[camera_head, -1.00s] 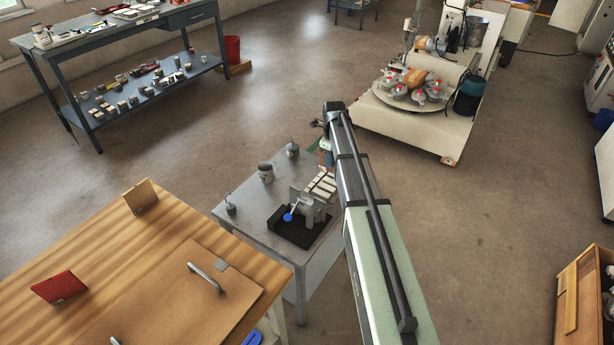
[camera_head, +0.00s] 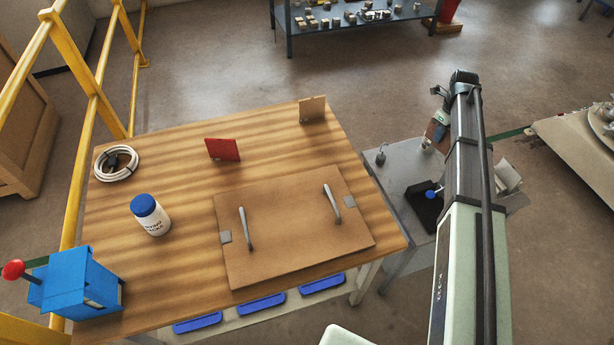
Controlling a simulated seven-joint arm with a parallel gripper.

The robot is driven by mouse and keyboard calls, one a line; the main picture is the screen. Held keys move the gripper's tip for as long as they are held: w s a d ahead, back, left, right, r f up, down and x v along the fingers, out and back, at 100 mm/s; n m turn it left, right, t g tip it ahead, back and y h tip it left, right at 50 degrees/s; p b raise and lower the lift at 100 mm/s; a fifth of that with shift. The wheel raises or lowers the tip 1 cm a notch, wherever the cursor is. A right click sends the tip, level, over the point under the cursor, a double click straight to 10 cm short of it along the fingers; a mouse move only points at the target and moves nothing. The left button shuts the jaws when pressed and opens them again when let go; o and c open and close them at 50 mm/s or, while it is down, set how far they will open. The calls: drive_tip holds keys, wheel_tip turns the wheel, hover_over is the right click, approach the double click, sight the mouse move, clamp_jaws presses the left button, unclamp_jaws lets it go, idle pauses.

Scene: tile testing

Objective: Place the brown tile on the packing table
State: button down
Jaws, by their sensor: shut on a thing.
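A small brown piece (camera_head: 434,131), which looks like the brown tile, shows beside the far end of my arm, over the small grey table. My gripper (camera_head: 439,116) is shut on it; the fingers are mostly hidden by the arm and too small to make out. The wooden table (camera_head: 270,130), which may be the packing table, is left of my gripper and apart from it. A red tile (camera_head: 222,149) and a tan tile (camera_head: 312,109) stand on its far half.
A wooden board (camera_head: 290,245) with two handles lies on the wooden table's front right. A white jar with a blue lid (camera_head: 150,214), a cable coil (camera_head: 116,163) and a blue box with a red knob (camera_head: 82,284) are at left. The grey table (camera_head: 400,170) holds a black fixture (camera_head: 424,207).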

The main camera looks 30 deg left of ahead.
drive_tip(key=s+a+r+n, duration=0.2)
drive_tip(key=s+a, duration=0.2)
drive_tip(key=a, duration=0.8)
drive_tip(key=s+a+r+n, duration=0.1)
drive_tip(key=s+a+n, duration=0.15)
drive_tip(key=a, duration=1.05)
drive_tip(key=s+a+r+n, duration=0.2)
drive_tip(key=s+a+n, duration=0.3)
drive_tip(key=a, duration=0.3)
drive_tip(key=s+a+r+n, duration=0.2)
drive_tip(key=s+a+n, duration=0.3)
drive_tip(key=s+a, duration=0.2)
drive_tip(key=shift+s+a+r, duration=0.35)
drive_tip(key=shift+s+r, duration=0.05)
drive_tip(key=shift+s, duration=0.35)
drive_tip(key=shift+f, duration=5)
drive_tip(key=shift+f, duration=0.1)
